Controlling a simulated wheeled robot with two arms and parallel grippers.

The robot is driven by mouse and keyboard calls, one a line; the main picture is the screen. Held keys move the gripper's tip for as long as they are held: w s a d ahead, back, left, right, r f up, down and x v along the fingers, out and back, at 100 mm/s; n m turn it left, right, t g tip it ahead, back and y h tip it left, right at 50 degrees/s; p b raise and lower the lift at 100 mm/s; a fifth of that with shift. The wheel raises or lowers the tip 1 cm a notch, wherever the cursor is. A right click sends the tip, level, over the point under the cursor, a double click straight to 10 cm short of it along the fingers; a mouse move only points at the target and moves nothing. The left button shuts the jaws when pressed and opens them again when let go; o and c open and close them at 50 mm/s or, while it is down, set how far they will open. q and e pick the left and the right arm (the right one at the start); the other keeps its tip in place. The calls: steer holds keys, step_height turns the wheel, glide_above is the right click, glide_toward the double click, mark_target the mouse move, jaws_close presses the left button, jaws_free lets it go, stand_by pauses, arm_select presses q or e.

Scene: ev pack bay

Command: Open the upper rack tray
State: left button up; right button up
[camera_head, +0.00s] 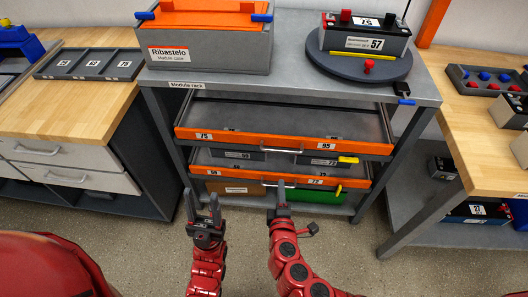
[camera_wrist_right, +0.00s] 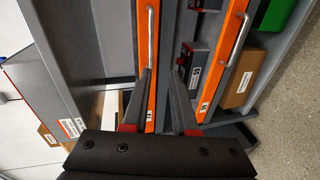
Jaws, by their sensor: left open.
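The module rack (camera_head: 295,84) stands ahead. The upper tray's silver handle (camera_wrist_right: 150,50) shows in the right wrist view. The lower tray (camera_head: 230,172) also has an orange front and holds dark modules. My right gripper (camera_head: 281,188) is in front of the lower tray; in the wrist view (camera_wrist_right: 162,75) its fingers are apart and empty near the upper handle. My left gripper (camera_head: 202,196) is open and empty, left of it.
An orange-lidded case (camera_head: 210,46) and a round turntable (camera_head: 358,64) with a module stand on the rack top. Below the trays are a brown box (camera_head: 236,188) and a green box (camera_head: 322,194). Wooden benches (camera_head: 82,110) (camera_head: 480,140) flank the rack. The floor in front is clear.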

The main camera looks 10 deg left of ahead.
steer(key=r+h, duration=0.1)
glide_toward(284, 151)
steer(key=x, duration=1)
steer(key=shift+w+f, duration=0.2)
steer(key=shift+f, duration=0.1)
jaws_close()
stand_by(1.2)
